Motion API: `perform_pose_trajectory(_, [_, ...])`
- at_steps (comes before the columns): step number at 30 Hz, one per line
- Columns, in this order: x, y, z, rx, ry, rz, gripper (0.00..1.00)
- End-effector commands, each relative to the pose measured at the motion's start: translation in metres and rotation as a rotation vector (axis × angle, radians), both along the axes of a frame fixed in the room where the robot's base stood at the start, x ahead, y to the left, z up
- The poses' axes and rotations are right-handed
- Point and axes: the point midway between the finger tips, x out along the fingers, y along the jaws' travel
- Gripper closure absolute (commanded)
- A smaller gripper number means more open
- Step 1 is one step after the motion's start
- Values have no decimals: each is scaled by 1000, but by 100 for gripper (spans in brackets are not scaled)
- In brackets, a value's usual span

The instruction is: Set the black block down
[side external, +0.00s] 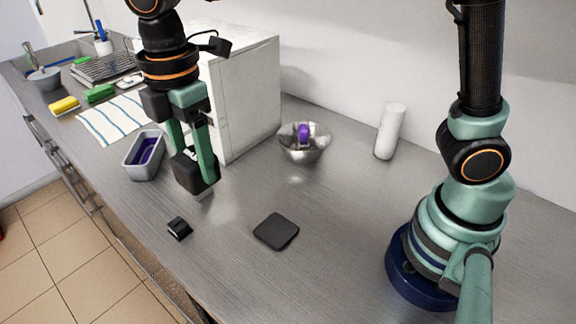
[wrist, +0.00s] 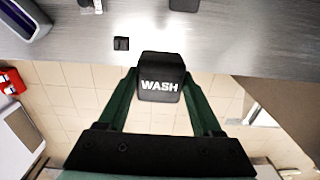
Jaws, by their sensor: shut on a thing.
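My gripper (side external: 193,158) points down, shut on a black block (side external: 196,174). In the wrist view the block (wrist: 160,88) sits between the two green fingers and bears white letters reading "WASH". The block looks held a little above the metal counter, left of centre in the side view; any gap under it is hard to judge. A flat dark square pad (side external: 276,231) lies on the counter to the right of the block, with nothing on it. The face of the block toward the counter is hidden.
A small black piece (side external: 179,228) lies near the counter's front edge; it also shows in the wrist view (wrist: 121,43). A grey pan (side external: 133,169) with purple inside stands left. A metal bowl (side external: 316,150), a white cylinder (side external: 389,131) and a white cabinet (side external: 249,100) stand behind.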

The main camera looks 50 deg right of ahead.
Motion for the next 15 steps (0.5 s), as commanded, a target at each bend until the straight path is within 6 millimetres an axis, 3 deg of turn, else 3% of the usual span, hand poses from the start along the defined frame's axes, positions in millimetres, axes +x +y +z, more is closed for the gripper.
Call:
perform_pose_trajectory(5, [8, -2, -17, -2, 4, 11, 92])
perform_pose_trajectory(15, [7, -2, -99, -3, 5, 10, 92])
